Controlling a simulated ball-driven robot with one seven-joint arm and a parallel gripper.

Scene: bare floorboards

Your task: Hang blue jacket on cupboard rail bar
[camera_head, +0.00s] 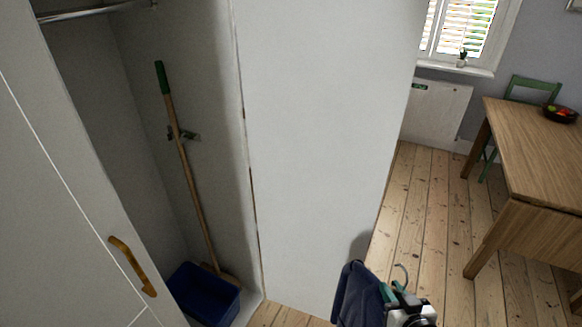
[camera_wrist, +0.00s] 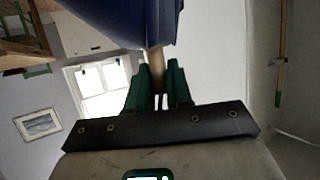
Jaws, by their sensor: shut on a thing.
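The blue jacket (camera_head: 357,295) hangs low at the bottom centre of the head view, just right of the open cupboard. My gripper (camera_head: 394,290) has green fingers and is beside the jacket. A metal hanger hook (camera_head: 402,274) sticks up at the fingers. In the wrist view my gripper (camera_wrist: 157,84) is shut on a wooden piece of the hanger (camera_wrist: 155,68), with the blue jacket (camera_wrist: 125,18) beyond it. The cupboard rail bar (camera_head: 88,11) runs across the cupboard's top at upper left. Most of the jacket is out of frame.
The left cupboard door (camera_head: 62,190) stands open with a yellow handle (camera_head: 133,265). A broom (camera_head: 186,170) and a dark blue bin (camera_head: 203,294) stand inside. A white panel (camera_head: 320,140) lies between cupboard and room. A wooden table (camera_head: 535,150) stands right, with bare floorboards (camera_head: 425,210) before it.

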